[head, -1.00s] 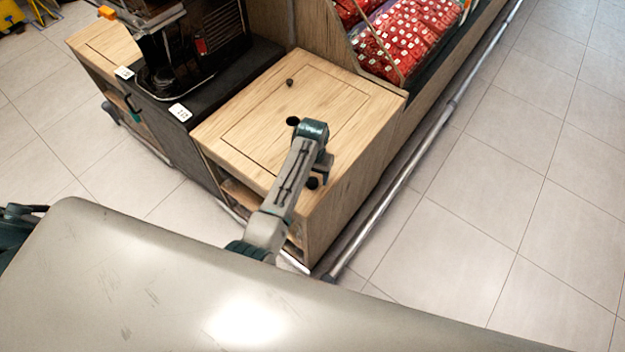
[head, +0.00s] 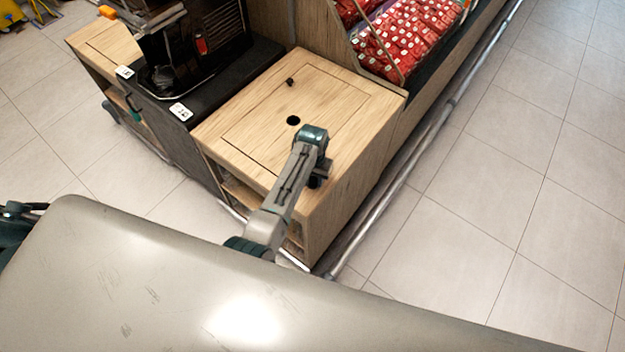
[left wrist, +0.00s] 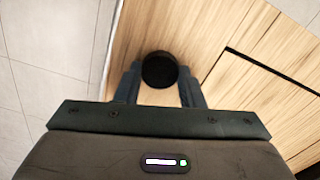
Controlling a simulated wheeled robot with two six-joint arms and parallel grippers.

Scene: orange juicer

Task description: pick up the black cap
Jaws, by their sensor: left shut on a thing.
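The black cap (left wrist: 159,69) is a round dark piece between the two fingers of my left gripper (left wrist: 159,80) in the left wrist view. The gripper is shut on it, close over the wooden counter top (left wrist: 228,25), near an edge. In the head view the left gripper (head: 319,174) is at the counter's near right part. The cap (head: 315,183) shows there as a dark spot, partly hidden by the gripper. I cannot tell whether the cap still touches the wood. My right gripper is not in view.
The counter (head: 245,118) has a round dark hole (head: 293,121) and a small dark piece (head: 290,82) farther back. A black juicer machine (head: 195,50) stands to the left. A bin of red packages (head: 415,40) is behind right. A metal rail (head: 400,180) runs along the right side.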

